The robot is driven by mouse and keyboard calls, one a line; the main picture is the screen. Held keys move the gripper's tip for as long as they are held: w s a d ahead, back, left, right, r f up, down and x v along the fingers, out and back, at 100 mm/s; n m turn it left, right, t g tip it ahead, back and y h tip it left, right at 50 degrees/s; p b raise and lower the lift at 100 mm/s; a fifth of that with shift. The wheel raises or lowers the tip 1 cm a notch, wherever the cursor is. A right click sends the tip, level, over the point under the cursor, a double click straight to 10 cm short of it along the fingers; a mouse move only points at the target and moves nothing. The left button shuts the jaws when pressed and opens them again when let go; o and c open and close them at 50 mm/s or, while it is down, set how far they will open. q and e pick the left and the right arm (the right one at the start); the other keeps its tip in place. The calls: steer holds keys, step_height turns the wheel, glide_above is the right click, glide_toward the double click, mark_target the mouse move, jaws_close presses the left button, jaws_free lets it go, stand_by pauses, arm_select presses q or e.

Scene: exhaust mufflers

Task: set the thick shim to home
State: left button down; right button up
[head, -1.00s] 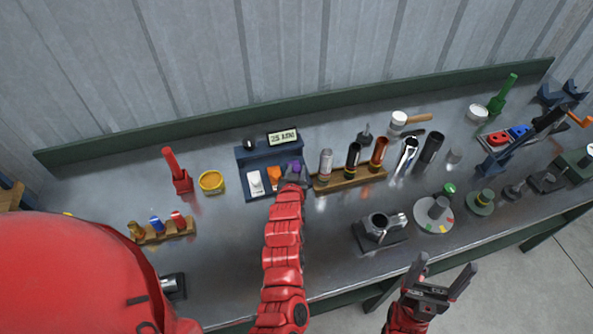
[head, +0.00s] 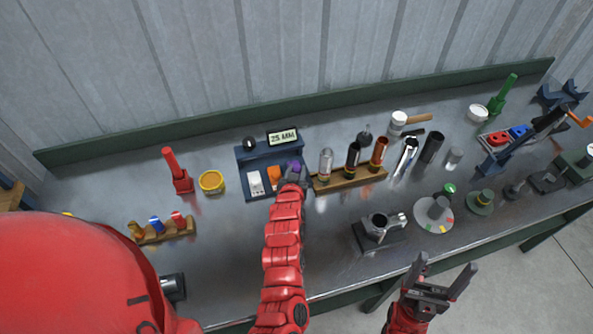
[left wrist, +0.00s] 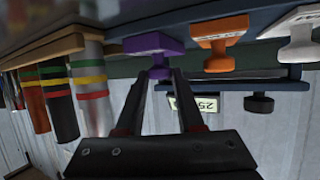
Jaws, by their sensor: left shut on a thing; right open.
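A purple shim with a knob (head: 294,164) is at the right end of the blue shim stand (head: 262,153). It also shows in the left wrist view (left wrist: 154,46). My left gripper (head: 295,178) is shut on its knob, seen between the fingertips in the left wrist view (left wrist: 162,75). I cannot tell whether the purple shim touches the stand. An orange shim (head: 274,173) and a white shim (head: 256,184) sit beside it. Their labels are too small to read, so I cannot tell which is thick. My right gripper (head: 441,279) is open and empty at the front edge.
A wooden rack (head: 348,181) with several tubes stands just right of my left gripper. A display (head: 282,137) and a black knob (head: 249,143) are at the stand's back. A yellow tin (head: 211,181) stands left. A clamp fixture (head: 380,228) is at front right.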

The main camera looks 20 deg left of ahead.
mark_target(293, 162)
arm_select(q)
steer(key=w+b, duration=0.1)
steer(key=w+a+b, duration=0.2)
steer(key=shift+w+a+f+b, duration=0.15)
steer(key=shift+w+f+b, duration=0.05)
steer(key=shift+f+b, duration=0.1)
steer(key=shift+w+a+r, duration=0.1)
steer(key=shift+w+a, duration=0.15)
steer(key=shift+w, duration=0.05)
steer(key=shift+r, duration=0.2)
steer(key=c, duration=0.5)
jaws_free()
steer(key=shift+c, duration=0.2)
